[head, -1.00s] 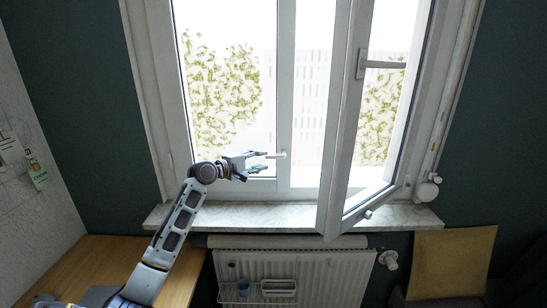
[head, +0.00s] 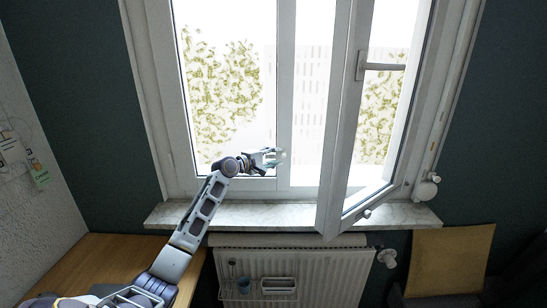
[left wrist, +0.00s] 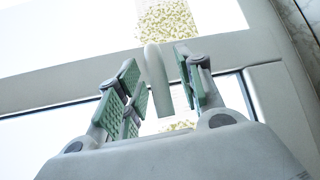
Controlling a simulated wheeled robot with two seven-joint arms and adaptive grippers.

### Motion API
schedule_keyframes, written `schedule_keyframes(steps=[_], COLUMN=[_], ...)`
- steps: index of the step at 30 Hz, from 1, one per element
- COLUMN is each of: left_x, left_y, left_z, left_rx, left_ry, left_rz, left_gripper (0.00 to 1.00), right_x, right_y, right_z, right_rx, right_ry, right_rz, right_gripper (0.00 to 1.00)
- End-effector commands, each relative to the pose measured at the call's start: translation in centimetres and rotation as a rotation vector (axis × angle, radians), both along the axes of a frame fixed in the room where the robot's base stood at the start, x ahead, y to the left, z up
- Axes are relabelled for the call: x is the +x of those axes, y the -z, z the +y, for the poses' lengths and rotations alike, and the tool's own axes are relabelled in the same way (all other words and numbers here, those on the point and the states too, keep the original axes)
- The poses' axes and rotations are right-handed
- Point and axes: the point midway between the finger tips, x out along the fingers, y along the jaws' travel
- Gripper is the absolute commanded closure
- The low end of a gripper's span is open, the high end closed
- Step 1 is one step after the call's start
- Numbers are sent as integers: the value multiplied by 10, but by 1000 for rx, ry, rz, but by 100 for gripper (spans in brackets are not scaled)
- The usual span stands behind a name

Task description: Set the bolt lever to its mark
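The bolt lever (head: 282,156) is a small pale handle on the window's middle post, low down. In the left wrist view the lever (left wrist: 156,78) is a smooth rounded white bar standing between the fingers. My left gripper (head: 271,157) is at the lever, reaching in from the left. In the left wrist view its green-padded fingers (left wrist: 158,84) are spread, one side on each side of the lever, with gaps showing. In the head view the fingers partly hide the lever. I cannot make out its mark. My right gripper is not in view.
The right window sash (head: 340,150) stands open into the room, to the right of the lever. A marble sill (head: 290,215) and a radiator (head: 335,265) lie below. A wooden desk (head: 100,262) is at lower left.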

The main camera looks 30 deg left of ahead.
Motion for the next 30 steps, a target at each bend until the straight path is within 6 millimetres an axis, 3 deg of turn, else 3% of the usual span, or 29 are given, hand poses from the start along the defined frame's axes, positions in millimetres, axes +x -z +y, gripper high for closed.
schedule_keyframes(steps=[10,19,30], left_x=[1,1,1], left_y=[0,0,1], left_z=[-1,0,-1], left_rx=[0,0,-3], left_ry=[0,0,0], left_rz=[0,0,0], left_gripper=[64,100,100], right_x=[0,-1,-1], right_y=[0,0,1], right_z=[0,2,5], right_rx=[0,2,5], right_ry=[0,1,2], right_rz=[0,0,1], right_gripper=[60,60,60])
